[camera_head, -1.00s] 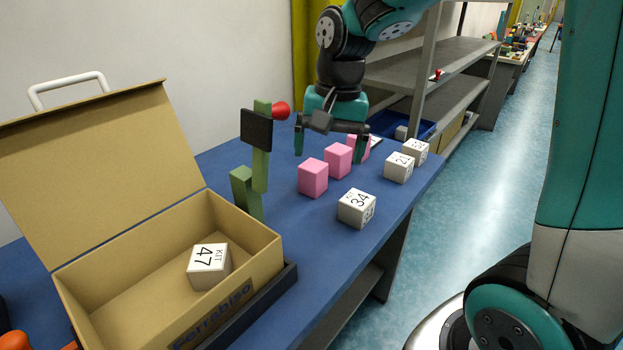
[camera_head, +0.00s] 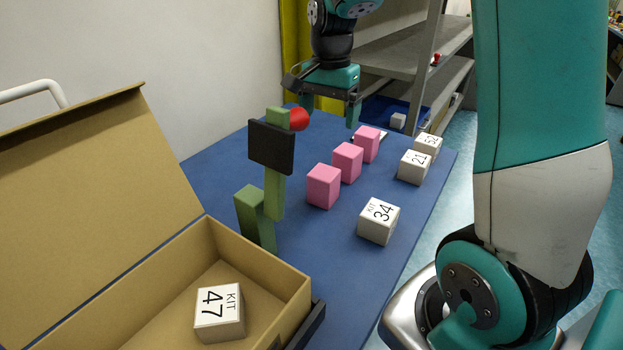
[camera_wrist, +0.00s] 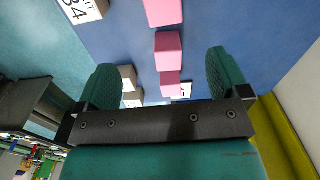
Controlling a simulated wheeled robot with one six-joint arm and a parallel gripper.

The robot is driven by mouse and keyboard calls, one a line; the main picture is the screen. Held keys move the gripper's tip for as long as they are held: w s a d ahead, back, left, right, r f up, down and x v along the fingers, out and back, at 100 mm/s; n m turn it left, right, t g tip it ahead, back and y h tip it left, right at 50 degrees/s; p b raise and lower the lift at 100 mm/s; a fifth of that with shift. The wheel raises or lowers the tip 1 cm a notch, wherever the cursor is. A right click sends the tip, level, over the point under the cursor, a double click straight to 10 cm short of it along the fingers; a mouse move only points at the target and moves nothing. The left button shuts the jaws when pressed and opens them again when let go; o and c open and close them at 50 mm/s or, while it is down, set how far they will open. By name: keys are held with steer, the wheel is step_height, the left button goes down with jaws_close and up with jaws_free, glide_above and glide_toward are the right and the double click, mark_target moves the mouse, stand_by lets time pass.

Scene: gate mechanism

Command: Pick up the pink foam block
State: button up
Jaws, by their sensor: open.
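Three pink foam blocks stand in a row on the blue table: the near one (camera_head: 323,186), the middle one (camera_head: 347,162) and the far one (camera_head: 366,144). My gripper (camera_head: 329,110) is open and empty, in the air above the table's far end, beyond the far block in the head view. In the wrist view, my gripper's two fingers (camera_wrist: 161,62) are spread wide. The near block (camera_wrist: 163,10) is cut by the top edge.
White numbered cubes stand right of the pink row: 34 (camera_head: 379,220), 21 (camera_head: 414,167) and another behind. A green post (camera_head: 273,195) with a black plate and red ball stands left. An open cardboard box (camera_head: 298,290) holds cube 47 (camera_head: 219,312). Grey shelves stand behind.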

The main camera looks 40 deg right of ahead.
mark_target(324, 172)
steer(key=f, duration=1.1)
steer(key=shift+w+a+f, duration=0.1)
steer(key=shift+w+a, duration=0.05)
steer(key=shift+a, duration=0.1)
steer(key=shift+w+f+p, duration=0.1)
steer(key=shift+f+p, duration=0.6)
steer(key=shift+f, duration=2.35)
steer(key=c, duration=1)
